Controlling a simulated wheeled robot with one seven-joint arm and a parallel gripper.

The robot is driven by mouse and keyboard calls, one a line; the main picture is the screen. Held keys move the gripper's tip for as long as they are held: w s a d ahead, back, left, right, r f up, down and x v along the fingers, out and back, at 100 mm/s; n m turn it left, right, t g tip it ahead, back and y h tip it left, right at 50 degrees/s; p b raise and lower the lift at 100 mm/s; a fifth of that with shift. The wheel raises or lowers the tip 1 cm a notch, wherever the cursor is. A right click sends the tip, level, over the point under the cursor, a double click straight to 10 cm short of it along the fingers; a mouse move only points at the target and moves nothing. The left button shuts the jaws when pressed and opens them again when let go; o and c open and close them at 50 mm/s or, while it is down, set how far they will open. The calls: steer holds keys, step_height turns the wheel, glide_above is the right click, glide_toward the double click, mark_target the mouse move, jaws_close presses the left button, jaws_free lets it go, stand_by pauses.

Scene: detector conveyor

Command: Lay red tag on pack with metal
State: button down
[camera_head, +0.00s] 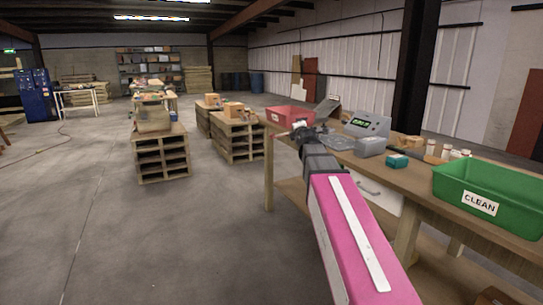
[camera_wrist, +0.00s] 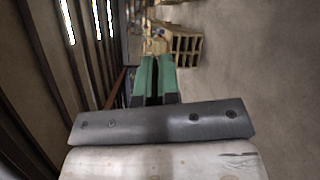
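I cannot pick out a red tag in either view. A small teal pack (camera_head: 397,161) lies on the workbench right of the grey device; whether it holds metal does not show. A grey device with a lit green display (camera_head: 368,125) stands on the bench. My gripper (camera_head: 306,134) is beside the bench's left end, in front of the red bin (camera_head: 287,114). In the wrist view, the green fingers of my gripper (camera_wrist: 156,78) lie close together with only a thin dark gap, and nothing shows between them.
A green bin marked CLEAN (camera_head: 480,204) stands at the bench's right end. Small bottles (camera_head: 456,154) and a clear tray (camera_head: 337,141) are on the bench (camera_head: 350,160). Pallet stacks (camera_head: 163,158) with brown boxes (camera_head: 234,110) stand to the left. The floor between is open.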

steer(key=s+d+f+m+g+h, duration=0.1)
steer(key=s+d+m+g+h, duration=0.15)
steer(key=d+m+h, duration=0.75)
steer(key=s+d+f+m+g+h, duration=0.2)
steer(key=d+m+g+h, duration=0.15)
steer(key=d, duration=1.15)
steer(key=s+d+r+m+g+h, duration=0.4)
steer(key=s+d+m+g, duration=0.15)
steer(key=d, duration=0.25)
glide_above(397, 162)
steer(key=s+d, duration=0.2)
steer(key=s, duration=0.1)
step_height(397, 162, down, 7)
steer(key=shift+w+a+f+n+g, duration=0.15)
steer(key=shift+f+g, duration=0.1)
steer(key=shift+f, duration=0.7)
steer(key=shift+w+f+n+g, duration=0.1)
steer(key=shift+f+n+g, duration=0.1)
steer(key=shift+f, duration=0.7)
steer(key=shift+f, duration=0.65)
steer(key=c, duration=1.3)
jaws_free()
steer(key=shift+c, duration=0.2)
